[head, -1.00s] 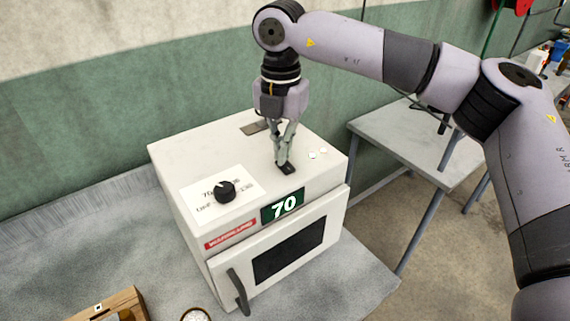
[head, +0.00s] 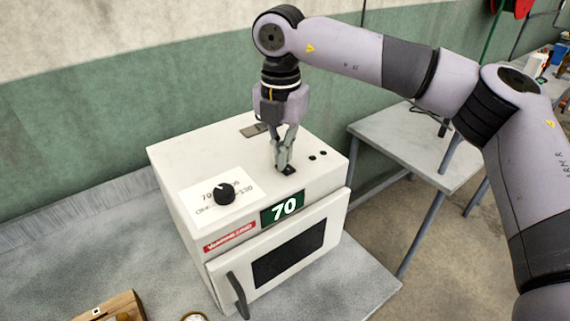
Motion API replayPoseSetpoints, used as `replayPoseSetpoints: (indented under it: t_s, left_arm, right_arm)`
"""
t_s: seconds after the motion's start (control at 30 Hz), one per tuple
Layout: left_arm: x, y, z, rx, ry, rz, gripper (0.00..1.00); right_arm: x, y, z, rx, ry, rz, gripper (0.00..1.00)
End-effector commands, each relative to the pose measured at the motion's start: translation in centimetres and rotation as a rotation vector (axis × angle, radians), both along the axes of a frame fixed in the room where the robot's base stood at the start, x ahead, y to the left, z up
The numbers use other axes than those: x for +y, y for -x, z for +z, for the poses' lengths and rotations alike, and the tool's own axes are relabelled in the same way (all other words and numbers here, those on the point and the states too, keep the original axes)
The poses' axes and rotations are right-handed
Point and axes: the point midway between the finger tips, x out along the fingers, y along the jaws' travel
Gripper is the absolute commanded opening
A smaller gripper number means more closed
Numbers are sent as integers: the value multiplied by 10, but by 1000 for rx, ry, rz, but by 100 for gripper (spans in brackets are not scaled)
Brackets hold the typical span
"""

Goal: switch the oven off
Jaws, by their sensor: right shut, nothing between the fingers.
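The white oven (head: 180,160) stands on a grey table with its door closed and a dark door window. A green display (head: 283,207) on its front reads 70. A black knob (head: 223,193) sits on a printed label on top. A small black switch (head: 289,170) is on the top at the right, and two small round lamps (head: 318,156) beside it are dark. My right gripper (head: 283,166) is shut and points down, its fingertips at the switch; I cannot tell whether they touch it. My left gripper is not in view.
The grey table (head: 100,240) has free room left of the oven. A wooden box (head: 112,307) and a round dish (head: 194,317) show at the bottom edge. Another grey table (head: 415,145) stands at the right behind. The green and white wall is close behind the oven.

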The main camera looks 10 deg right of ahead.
Motion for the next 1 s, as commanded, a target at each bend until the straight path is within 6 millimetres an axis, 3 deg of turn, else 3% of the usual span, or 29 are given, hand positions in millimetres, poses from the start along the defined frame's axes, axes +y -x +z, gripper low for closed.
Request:
replayPoseSetpoints:
  t_s: [0.7,1.0]
  left_arm:
    - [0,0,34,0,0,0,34]
    - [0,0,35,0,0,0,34]
  right_arm:
    - [0,-1,62,-4,-2,0,0]
    - [0,-1,66,-3,-1,0,0]
